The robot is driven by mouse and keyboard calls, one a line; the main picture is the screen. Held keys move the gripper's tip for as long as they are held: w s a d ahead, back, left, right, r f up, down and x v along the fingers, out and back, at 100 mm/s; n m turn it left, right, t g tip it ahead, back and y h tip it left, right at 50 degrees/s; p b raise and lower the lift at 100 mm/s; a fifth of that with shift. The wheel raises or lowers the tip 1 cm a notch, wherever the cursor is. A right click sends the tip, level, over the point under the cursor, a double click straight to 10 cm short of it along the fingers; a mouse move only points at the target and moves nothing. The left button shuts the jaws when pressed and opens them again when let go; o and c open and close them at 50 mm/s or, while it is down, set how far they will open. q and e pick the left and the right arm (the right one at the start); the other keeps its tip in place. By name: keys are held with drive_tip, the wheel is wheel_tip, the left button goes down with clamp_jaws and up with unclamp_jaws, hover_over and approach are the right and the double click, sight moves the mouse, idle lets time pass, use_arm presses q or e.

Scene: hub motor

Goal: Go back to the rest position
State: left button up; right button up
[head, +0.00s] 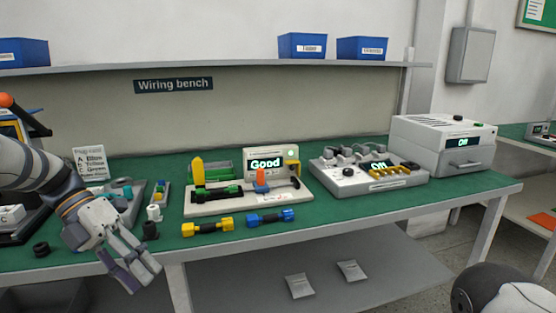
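My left gripper (141,279) hangs in front of the bench's front edge at the left of the head view. Its fingers are spread apart and nothing shows between them. My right gripper is not in view; only a dark and light rounded part of my own body shows at the lower right corner. The green wiring bench (340,216) runs across the view. On it stands a white tester (265,163) whose display reads "Good", with a black part and an orange piece on its base.
A yellow-ended tool (207,227) and a blue-ended one (271,217) lie near the front edge. A console (366,172) reading "Off" and a grey box (444,145) stand to the right. Small dark and white parts (150,230) stand beside my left arm. Blue bins (302,45) sit on the shelf.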

use_arm(q)
drive_tip(key=s+f+m+g+y, duration=0.1)
drive_tip(key=s+f+m+y, duration=0.2)
drive_tip(key=s+f+m, duration=0.65)
drive_tip(key=s+f+m+y, duration=0.2)
drive_tip(key=s+f, duration=0.4)
drive_tip(key=f, duration=0.8)
drive_tip(key=s+d+f+m+y, duration=0.1)
drive_tip(key=s+m, duration=1)
drive_tip(key=s, duration=0.1)
drive_tip(key=s+d+f+m+t+y+p, duration=0.1)
drive_tip(key=s+m+y, duration=0.1)
drive_tip(key=s+m, duration=0.9)
drive_tip(key=s, duration=0.2)
drive_tip(key=shift+s+d+f, duration=0.2)
drive_tip(key=shift+s+d, duration=0.1)
drive_tip(key=shift+d, duration=0.05)
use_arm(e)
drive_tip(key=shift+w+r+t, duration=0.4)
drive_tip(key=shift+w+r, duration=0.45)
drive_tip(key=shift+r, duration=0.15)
